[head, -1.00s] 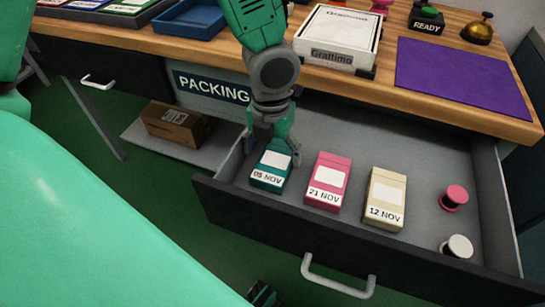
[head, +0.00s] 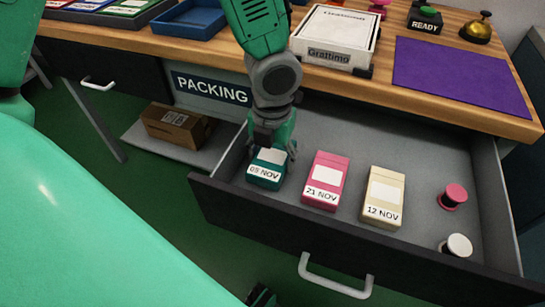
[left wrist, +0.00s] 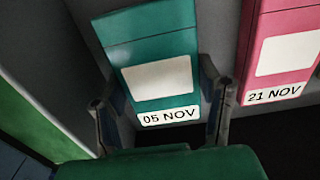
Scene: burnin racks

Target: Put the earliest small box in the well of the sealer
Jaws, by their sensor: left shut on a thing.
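Three small boxes lie in the open drawer. The teal box (head: 266,170) reads 05 NOV, the pink box (head: 325,180) reads 21 NOV and the cream box (head: 383,197) reads 12 NOV. My left gripper (head: 271,150) reaches down into the drawer and is shut on the teal box. In the left wrist view its fingers (left wrist: 163,105) stand on both sides of the teal box (left wrist: 157,60), with the pink box (left wrist: 280,50) to the right. The sealer is probably the white Grattimo unit (head: 336,38) on the bench; its well cannot be made out.
The drawer (head: 440,120) also holds a pink spool (head: 453,195) and a white spool (head: 457,246). On the bench are a purple mat (head: 460,75), a READY button (head: 426,20), a bell (head: 477,30) and a blue tray (head: 187,20).

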